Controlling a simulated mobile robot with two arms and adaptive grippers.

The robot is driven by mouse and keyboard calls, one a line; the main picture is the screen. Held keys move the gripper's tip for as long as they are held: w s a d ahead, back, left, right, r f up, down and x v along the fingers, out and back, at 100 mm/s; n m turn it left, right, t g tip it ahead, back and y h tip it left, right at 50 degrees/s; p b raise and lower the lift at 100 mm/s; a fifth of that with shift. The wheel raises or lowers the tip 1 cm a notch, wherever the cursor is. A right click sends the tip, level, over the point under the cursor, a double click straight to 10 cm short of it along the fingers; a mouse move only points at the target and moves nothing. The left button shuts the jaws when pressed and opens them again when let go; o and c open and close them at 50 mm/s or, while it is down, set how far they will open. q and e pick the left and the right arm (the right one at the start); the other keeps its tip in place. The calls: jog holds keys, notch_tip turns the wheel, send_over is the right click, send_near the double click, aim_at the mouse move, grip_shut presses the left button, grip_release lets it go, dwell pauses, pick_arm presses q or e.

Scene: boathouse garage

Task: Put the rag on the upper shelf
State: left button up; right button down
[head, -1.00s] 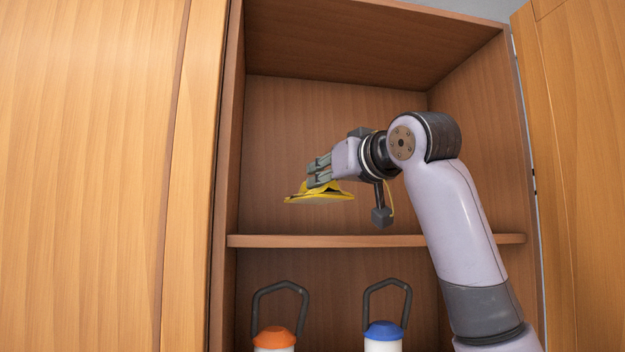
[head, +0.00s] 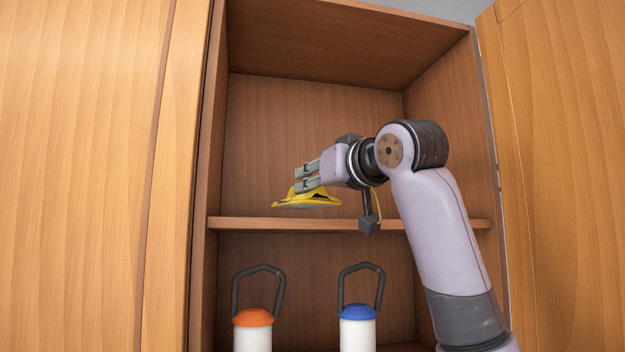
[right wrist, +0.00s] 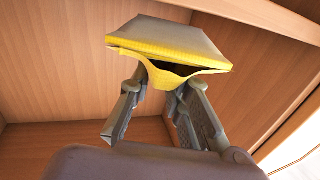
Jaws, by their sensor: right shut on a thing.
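The rag (head: 310,200) is yellow with a grey face and hangs from my right gripper (head: 300,183), which is shut on it. In the head view it is just above the front edge of the upper shelf (head: 350,224); I cannot tell whether it touches the board. In the right wrist view the rag (right wrist: 170,45) spreads out beyond the fingers (right wrist: 160,88), a fold of it between them. The upper shelf is bare apart from the rag and gripper over it. My left gripper is not in view.
Below the shelf stand two white containers with dark handles, one with an orange lid (head: 252,317), one with a blue lid (head: 357,312). The cabinet's side walls and top (head: 350,40) enclose the shelf. An open door (head: 560,170) stands at the right.

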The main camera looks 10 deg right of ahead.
jog(key=shift+w+a+f, duration=0.15)
jog(key=shift+w+f, duration=0.05)
jog(key=shift+s+f, duration=0.15)
jog(key=shift+f+b, duration=0.35)
jog(key=shift+b, duration=0.05)
jog(key=shift+f, duration=0.3)
pick_arm(q)
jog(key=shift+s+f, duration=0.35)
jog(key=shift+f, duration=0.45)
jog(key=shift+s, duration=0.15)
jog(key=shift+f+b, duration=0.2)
jog(key=shift+b, duration=0.2)
pick_arm(e)
jog(key=shift+f, duration=0.2)
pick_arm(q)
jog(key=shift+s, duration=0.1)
pick_arm(e)
jog(key=c, duration=1.4)
grip_release()
